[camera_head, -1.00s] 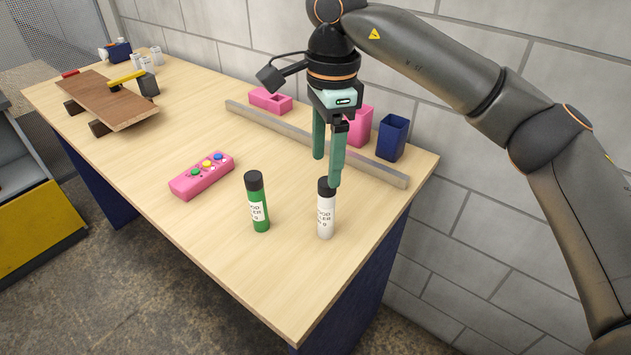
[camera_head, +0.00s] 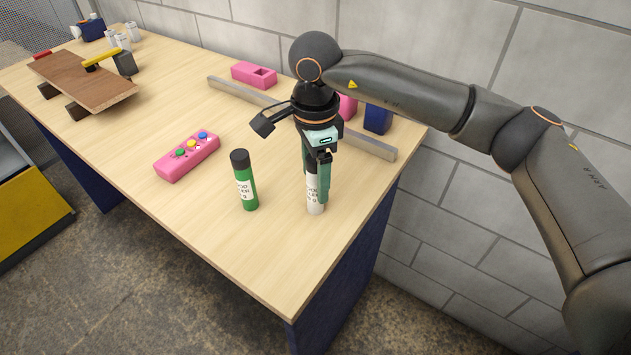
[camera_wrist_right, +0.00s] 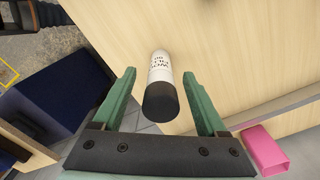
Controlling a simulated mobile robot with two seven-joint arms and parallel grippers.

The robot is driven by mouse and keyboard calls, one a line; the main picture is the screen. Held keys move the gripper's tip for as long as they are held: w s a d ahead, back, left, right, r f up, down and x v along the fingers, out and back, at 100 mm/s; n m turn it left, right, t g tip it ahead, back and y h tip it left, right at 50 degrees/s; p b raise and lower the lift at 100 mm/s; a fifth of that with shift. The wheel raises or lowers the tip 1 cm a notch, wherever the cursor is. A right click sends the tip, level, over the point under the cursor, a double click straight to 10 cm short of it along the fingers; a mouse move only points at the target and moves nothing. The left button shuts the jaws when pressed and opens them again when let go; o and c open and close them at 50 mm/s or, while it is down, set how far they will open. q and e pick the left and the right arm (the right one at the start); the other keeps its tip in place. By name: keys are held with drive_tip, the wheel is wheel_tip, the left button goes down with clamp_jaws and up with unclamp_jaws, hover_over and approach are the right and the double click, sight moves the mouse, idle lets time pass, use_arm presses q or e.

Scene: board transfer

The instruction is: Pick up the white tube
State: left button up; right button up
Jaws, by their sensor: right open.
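The white tube (camera_head: 315,200) stands upright on the wooden table (camera_head: 215,245) near its right edge. In the head view its upper part is hidden behind my right gripper (camera_head: 317,190). In the right wrist view the tube (camera_wrist_right: 160,73) shows its black cap toward the camera, between the two green fingers of the right gripper (camera_wrist_right: 163,98). The fingers are open, with a gap on each side of the cap. A green tube (camera_head: 245,185) with a black cap stands upright to the left of the white tube. My left gripper is not in view.
A grey rail (camera_head: 225,91) runs along the back of the table. A pink box (camera_head: 253,73) and a blue bin (camera_head: 378,118) stand behind it. A pink button box (camera_head: 187,157) lies left of the tubes. A brown board (camera_head: 85,83) is at the far left.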

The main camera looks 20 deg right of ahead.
drive_tip(key=shift+f, duration=0.75)
drive_tip(key=shift+c, duration=0.4)
clamp_jaws()
